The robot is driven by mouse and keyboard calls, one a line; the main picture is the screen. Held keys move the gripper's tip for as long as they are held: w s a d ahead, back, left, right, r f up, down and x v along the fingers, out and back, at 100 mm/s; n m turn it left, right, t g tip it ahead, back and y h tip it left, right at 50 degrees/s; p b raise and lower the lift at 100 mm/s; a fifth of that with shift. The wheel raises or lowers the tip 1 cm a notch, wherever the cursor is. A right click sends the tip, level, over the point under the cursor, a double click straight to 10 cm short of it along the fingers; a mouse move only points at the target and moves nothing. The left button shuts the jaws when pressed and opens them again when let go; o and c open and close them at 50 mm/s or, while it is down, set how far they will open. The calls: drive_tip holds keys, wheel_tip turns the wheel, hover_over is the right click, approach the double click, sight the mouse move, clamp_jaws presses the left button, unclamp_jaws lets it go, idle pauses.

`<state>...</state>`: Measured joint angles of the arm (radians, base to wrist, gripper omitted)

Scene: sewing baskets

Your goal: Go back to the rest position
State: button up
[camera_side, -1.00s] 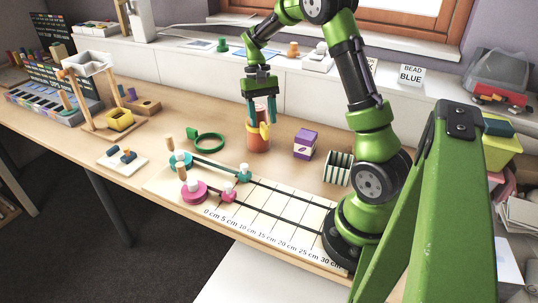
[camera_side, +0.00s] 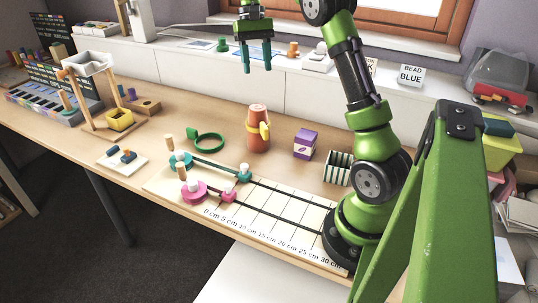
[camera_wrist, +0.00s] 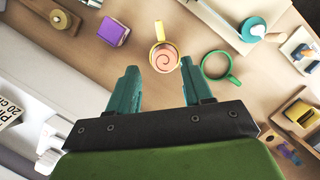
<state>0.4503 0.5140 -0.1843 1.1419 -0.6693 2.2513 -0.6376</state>
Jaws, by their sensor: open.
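My gripper (camera_side: 257,57) is open and empty, raised high above the back of the table with its teal fingers pointing down. An orange cylinder (camera_side: 257,116) stands upright on the table below it, with a yellow ring (camera_side: 264,132) around or against its side. In the wrist view my gripper (camera_wrist: 158,88) has its fingers spread apart with nothing between them. The orange cylinder's spiral-marked top (camera_wrist: 164,59) shows beyond the fingertips, apart from them.
A green ring (camera_side: 208,142) and a purple box (camera_side: 305,144) lie either side of the cylinder. A striped container (camera_side: 338,168) stands near my base. A ruled board (camera_side: 270,215) with teal and pink discs lies in front. A white ledge (camera_side: 300,75) runs along the back.

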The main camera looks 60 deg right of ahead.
drive_tip(key=s+a+n+t, duration=0.1)
drive_tip(key=s+a+t, duration=0.2)
drive_tip(key=a, duration=0.5)
drive_tip(key=s+a+n+t, duration=0.2)
drive_tip(key=s+a+t, duration=0.1)
drive_tip(key=s+a, duration=0.3)
drive_tip(key=s+a+f+n+t, duration=0.1)
drive_tip(key=s+a+n+t, duration=0.1)
drive_tip(key=a, duration=0.9)
drive_tip(key=shift+s+t, duration=0.8)
drive_tip(key=shift+s, duration=0.35)
